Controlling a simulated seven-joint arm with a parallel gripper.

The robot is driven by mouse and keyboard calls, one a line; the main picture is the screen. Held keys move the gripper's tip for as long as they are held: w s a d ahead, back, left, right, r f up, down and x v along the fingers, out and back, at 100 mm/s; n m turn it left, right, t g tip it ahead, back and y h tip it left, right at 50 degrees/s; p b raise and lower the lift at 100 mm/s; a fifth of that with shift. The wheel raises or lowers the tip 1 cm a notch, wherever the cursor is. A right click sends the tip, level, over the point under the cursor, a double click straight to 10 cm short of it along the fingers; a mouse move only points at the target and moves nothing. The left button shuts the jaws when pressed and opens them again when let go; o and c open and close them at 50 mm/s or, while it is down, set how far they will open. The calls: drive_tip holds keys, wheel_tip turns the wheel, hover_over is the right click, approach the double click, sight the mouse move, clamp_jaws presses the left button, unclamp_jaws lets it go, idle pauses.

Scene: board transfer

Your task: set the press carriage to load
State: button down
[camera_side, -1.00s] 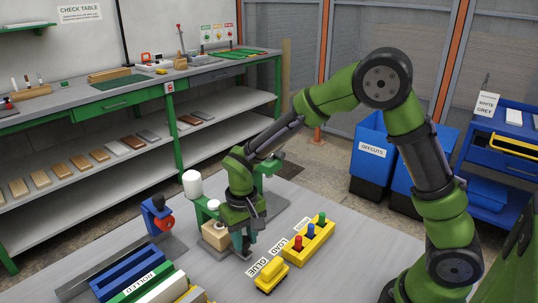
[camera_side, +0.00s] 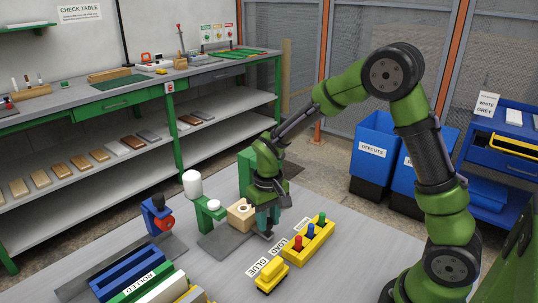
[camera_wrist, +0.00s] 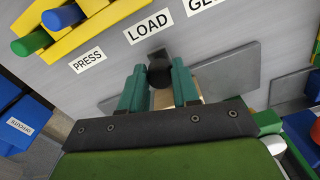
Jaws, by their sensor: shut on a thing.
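The press carriage, a pale wooden block (camera_side: 241,215) with a round hole in its top, sits on a grey base plate (camera_side: 222,242) in the side view. My gripper (camera_side: 267,228) is at its right side, low over the table. In the wrist view my gripper's teal fingers (camera_wrist: 160,88) are shut on the carriage's dark round knob (camera_wrist: 159,72). The wood is mostly hidden behind the fingers there. The knob's front end is close to the LOAD label (camera_wrist: 148,27), with the PRESS label (camera_wrist: 87,60) to the left. The LOAD label also shows in the side view (camera_side: 281,247).
A yellow block with coloured pegs (camera_side: 318,245) and a small yellow piece (camera_side: 271,277) stand close by on the right. A green post with a white cylinder (camera_side: 193,184) stands left of the carriage. A ROLLED rack (camera_side: 125,272) is at the front left.

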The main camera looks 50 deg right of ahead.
drive_tip(key=c, duration=0.8)
unclamp_jaws()
drive_tip(key=shift+r, duration=0.1)
wheel_tip(320, 180, up, 17)
drive_tip(key=shift+f, duration=0.15)
drive_tip(key=s+r+t, duration=0.1)
drive_tip(key=s+t, duration=0.1)
drive_tip(key=s, duration=0.3)
drive_tip(key=s+a+t+y, duration=0.1)
drive_tip(key=s+t, duration=0.1)
drive_tip(key=s, duration=0.3)
drive_tip(key=s+a+r+m+t+y, duration=0.1)
drive_tip(key=s+t, duration=0.2)
drive_tip(key=s, duration=0.2)
drive_tip(key=shift+s+a+r, duration=0.15)
drive_tip(key=shift+s+r, duration=0.15)
drive_tip(key=shift+r, duration=0.05)
